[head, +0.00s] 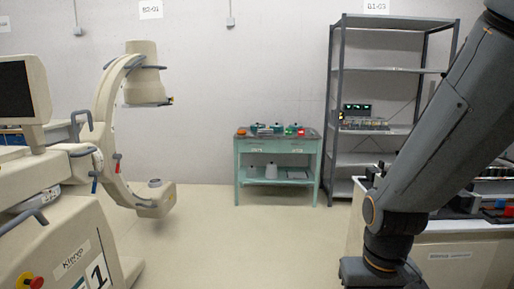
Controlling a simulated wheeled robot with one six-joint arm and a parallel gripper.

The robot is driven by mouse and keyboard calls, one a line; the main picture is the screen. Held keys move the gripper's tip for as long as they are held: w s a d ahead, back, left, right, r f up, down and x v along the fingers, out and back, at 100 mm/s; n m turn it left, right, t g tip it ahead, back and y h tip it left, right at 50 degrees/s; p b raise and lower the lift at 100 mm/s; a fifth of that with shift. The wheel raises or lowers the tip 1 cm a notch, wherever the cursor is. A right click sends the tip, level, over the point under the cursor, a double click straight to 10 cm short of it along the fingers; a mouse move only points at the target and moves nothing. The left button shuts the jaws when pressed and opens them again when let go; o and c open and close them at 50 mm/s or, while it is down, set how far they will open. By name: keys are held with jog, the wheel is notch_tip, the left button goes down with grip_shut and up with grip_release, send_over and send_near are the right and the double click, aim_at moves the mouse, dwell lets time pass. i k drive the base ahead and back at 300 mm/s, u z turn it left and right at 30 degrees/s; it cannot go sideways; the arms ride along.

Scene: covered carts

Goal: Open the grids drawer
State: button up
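A teal table (236,175) with a drawer row under its top stands against the back wall, left of the grey shelf. Its left drawer front (256,150) and right drawer front (294,150) look closed, each with a small pale label too small to read. I cannot tell which drawer, if either, is the grids drawer. My dark grey arm comes down the right side of the head view, far in front of the table. My gripper's fingers do not show.
A beige C-arm machine (104,110) and a console (50,245) fill the left. A grey shelf rack (335,120) stands right of the table. A white counter (470,255) is at the right, partly behind my arm. The middle floor (260,245) is clear.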

aim_at(243, 146)
jog(key=u, duration=0.5)
jog(key=k, duration=0.6)
jog(key=u, duration=0.25)
jog(key=i, duration=1.05)
jog(key=z, duration=0.8)
jog(key=i, duration=1.75)
jog(key=z, duration=0.15)
jog(key=i, duration=1.7)
jog(key=u, duration=0.5)
jog(key=i, duration=1.25)
jog(key=u, duration=0.3)
